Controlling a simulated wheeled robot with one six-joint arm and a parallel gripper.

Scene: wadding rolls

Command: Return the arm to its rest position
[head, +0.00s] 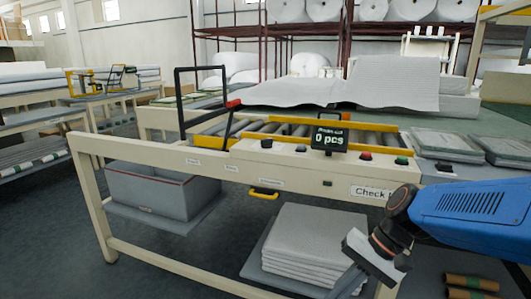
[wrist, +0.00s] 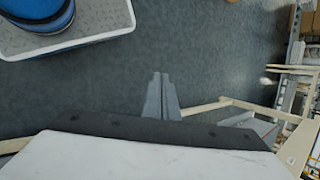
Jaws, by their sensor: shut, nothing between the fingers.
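My arm comes in from the right in the head view, with a blue link and a dark and orange wrist in front of the bench's right end. In the wrist view my gripper (wrist: 160,90) shows its two grey fingers together, with nothing between them. They point over bare dark floor. The fingertips are not clear in the head view.
A cream check bench (head: 230,166) with rollers and a small display (head: 329,138) stands ahead of me. Below it are a grey bin (head: 160,197) and a stack of white sheets (head: 310,243). Brown rolls (head: 470,283) lie at lower right.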

